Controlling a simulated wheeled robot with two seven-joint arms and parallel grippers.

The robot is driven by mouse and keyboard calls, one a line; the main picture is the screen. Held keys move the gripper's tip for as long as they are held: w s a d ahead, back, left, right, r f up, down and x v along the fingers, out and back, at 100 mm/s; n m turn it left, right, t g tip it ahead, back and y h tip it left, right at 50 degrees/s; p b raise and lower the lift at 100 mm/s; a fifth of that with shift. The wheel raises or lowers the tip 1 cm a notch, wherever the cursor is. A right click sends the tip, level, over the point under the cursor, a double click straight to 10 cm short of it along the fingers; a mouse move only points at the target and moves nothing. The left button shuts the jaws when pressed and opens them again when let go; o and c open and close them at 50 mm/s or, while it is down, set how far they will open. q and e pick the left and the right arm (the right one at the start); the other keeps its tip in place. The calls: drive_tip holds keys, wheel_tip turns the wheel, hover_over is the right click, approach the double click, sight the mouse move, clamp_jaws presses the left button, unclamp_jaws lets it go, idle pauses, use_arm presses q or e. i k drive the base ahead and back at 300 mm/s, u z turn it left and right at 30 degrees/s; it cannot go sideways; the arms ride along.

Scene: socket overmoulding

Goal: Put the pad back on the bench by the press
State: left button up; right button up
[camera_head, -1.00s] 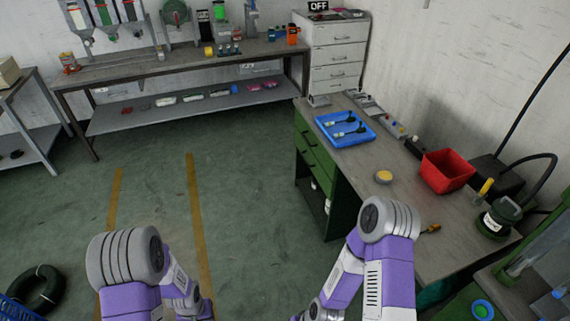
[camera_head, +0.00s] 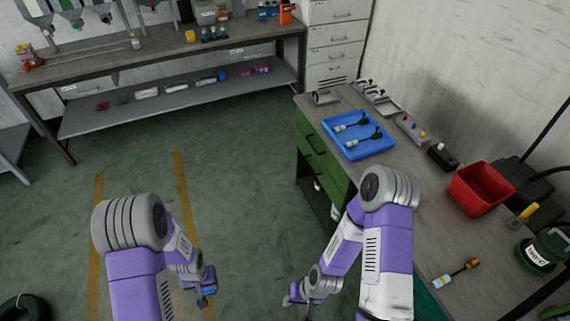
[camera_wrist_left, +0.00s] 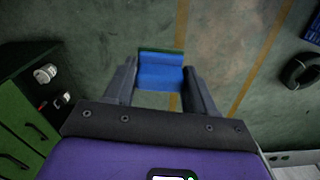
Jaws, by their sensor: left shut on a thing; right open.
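The pad (camera_wrist_left: 160,77), blue with a dark green far edge, is between the fingers of my left gripper (camera_wrist_left: 160,70) in the left wrist view. The gripper is shut on it, above the floor. In the head view, my left gripper (camera_head: 203,284) hangs low at the bottom, with a bit of the blue pad (camera_head: 209,290) showing. My right gripper (camera_head: 294,298) is open, low over the floor left of the bench (camera_head: 415,255). The press itself is not clearly visible.
The bench carries a blue tray (camera_head: 380,148) with dark-handled tools, a red bin (camera_head: 481,188), a screwdriver (camera_head: 457,273) and a dark green pot (camera_head: 541,251). Bare bench top lies between the bin and screwdriver. The floor (camera_head: 235,180) ahead is open.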

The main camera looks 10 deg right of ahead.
sight(441, 218)
drive_tip(key=z, duration=1.65)
